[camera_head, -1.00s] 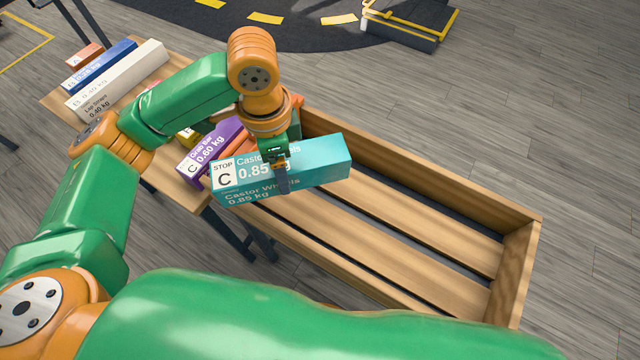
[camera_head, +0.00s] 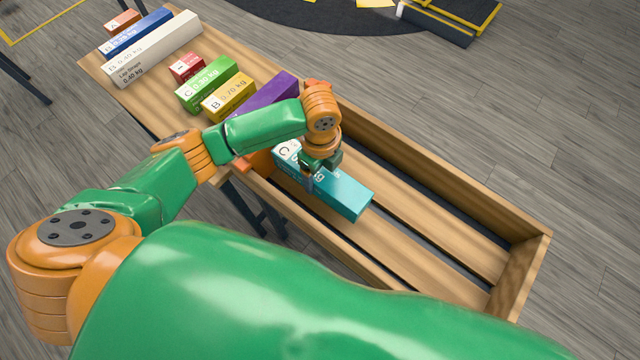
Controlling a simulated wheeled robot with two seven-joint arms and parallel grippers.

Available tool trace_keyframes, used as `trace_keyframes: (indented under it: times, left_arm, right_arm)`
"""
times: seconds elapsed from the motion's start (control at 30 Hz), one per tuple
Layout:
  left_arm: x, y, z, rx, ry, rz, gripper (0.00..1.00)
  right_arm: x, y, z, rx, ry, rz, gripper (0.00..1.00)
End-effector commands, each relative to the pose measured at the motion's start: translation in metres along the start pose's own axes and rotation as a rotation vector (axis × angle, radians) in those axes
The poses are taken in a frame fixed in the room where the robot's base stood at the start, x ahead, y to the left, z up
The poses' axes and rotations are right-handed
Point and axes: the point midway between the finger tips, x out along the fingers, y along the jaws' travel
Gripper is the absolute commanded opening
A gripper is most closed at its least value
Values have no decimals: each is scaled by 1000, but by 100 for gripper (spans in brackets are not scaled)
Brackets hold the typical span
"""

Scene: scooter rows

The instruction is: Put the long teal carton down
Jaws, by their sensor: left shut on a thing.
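The long teal carton (camera_head: 345,194) has a white label end with a "C" on it. My left gripper (camera_head: 312,178) is shut on it from above, near its labelled end. The carton is over or in the left part of the slatted wooden crate (camera_head: 540,262), slanting down to the right. I cannot tell whether its underside touches the slats. My right gripper is not in view.
On the wooden table (camera_head: 150,110) lie a purple carton (camera_head: 268,95), a yellow one (camera_head: 228,98), a green one (camera_head: 207,85), a small red one (camera_head: 187,67), a white one (camera_head: 160,48) and a blue one (camera_head: 137,33). An orange carton (camera_head: 258,161) lies beside the teal one. The crate's right part is empty.

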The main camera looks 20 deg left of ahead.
Motion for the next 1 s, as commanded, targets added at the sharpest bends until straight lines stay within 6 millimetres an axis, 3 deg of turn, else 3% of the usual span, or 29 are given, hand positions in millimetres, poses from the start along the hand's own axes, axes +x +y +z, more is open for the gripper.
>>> trace_keyframes:
  times: [0.33, 0.73, 0.77, 0.83, 1.0]
  left_arm:
    - [54, 0, -1, -1, 2, 1, 0]
    - [60, -1, -1, -1, 2, -2, 0]
    - [60, 0, 0, -1, 1, -1, 80]
    - [60, 0, 0, -1, 1, -1, 99]
    - [59, 0, 0, -1, 1, -1, 100]
  right_arm:
    - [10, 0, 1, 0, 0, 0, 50]
    - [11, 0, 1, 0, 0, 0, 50]
    - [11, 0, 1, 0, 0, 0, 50]
    - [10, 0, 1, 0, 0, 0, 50]
    - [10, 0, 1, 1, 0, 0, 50]
